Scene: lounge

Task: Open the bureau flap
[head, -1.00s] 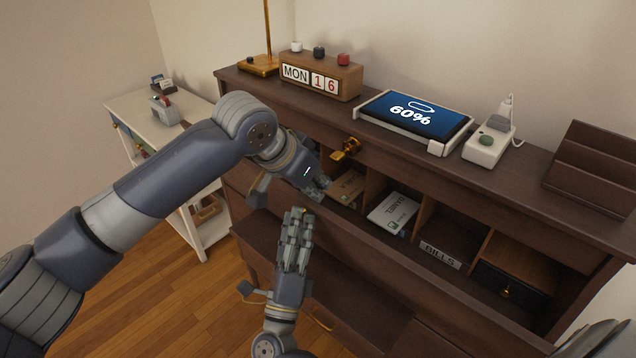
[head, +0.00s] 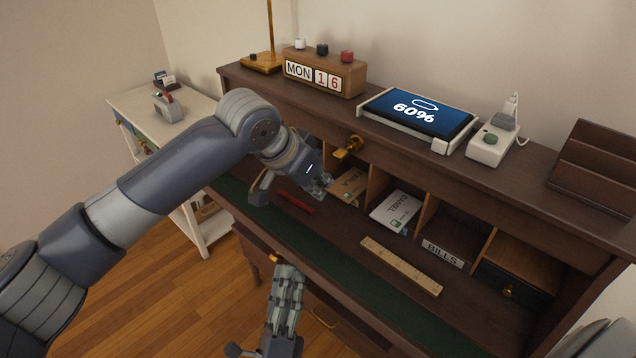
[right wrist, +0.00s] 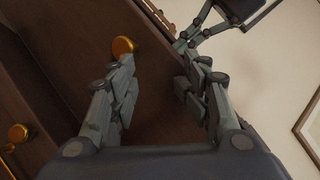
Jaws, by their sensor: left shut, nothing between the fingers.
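The bureau flap (head: 345,280) is down and looks about level, its green inner face showing. A brass knob (head: 274,257) sits at its front edge. My right gripper (head: 289,272) is just below that edge, close to the knob. In the right wrist view its fingers (right wrist: 160,92) are apart with nothing between them, and a brass knob (right wrist: 122,47) is beyond the left finger. My left gripper (head: 324,188) is shut and empty above the inner part of the desk, in front of the pigeonholes. My left arm hides part of the flap's left side.
A wooden ruler (head: 400,266) and a red stick-like object (head: 296,202) lie inside the desk. Cards (head: 396,211) and a small drawer (head: 511,279) fill pigeonholes. A calendar (head: 325,74), tablet (head: 417,112) and charger (head: 490,144) stand on top. A white side table (head: 190,108) is at left.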

